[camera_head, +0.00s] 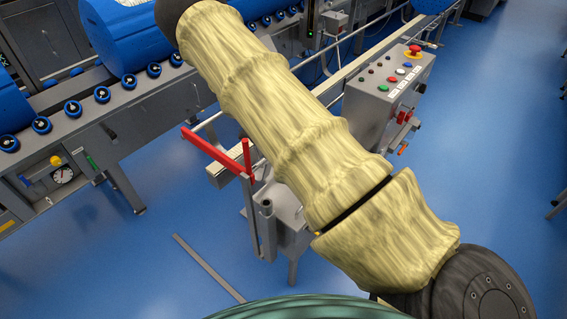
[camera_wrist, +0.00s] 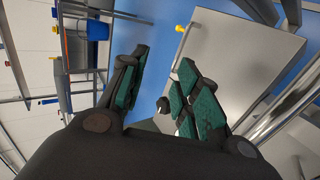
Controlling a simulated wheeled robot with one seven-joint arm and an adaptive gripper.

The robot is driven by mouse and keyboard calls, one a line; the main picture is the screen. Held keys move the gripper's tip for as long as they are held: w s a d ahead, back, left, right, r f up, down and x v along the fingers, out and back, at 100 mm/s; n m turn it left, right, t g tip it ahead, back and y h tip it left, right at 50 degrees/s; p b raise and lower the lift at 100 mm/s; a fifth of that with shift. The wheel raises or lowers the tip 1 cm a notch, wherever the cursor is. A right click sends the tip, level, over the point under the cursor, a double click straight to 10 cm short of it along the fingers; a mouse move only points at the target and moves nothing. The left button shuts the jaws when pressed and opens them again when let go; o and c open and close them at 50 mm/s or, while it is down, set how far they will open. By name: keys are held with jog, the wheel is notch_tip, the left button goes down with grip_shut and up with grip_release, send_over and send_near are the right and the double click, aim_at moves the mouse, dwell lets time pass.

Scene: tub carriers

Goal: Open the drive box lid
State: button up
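In the wrist view, my gripper (camera_wrist: 163,60) has dark fingers with green pads. The fingers are apart, with nothing between them. Beyond them is a flat grey panel (camera_wrist: 235,60), which may be the drive box lid; I cannot tell for sure. A small yellow-tipped part (camera_wrist: 180,28) shows at its upper left edge. A small round knob (camera_wrist: 163,105) shows between the fingers, partly hidden by the right pads. In the head view, my sleeved arm crosses the middle and my gripper is not seen. No lid can be made out there.
In the head view, a grey control box (camera_head: 370,108) with a red stop button (camera_head: 415,50) stands right of my arm. A red bar frame (camera_head: 218,152) stands left of it. A roller conveyor (camera_head: 100,120) carries blue tubs (camera_head: 130,35).

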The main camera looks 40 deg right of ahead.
jog(key=v, duration=0.8)
jog(key=shift+r, duration=0.1)
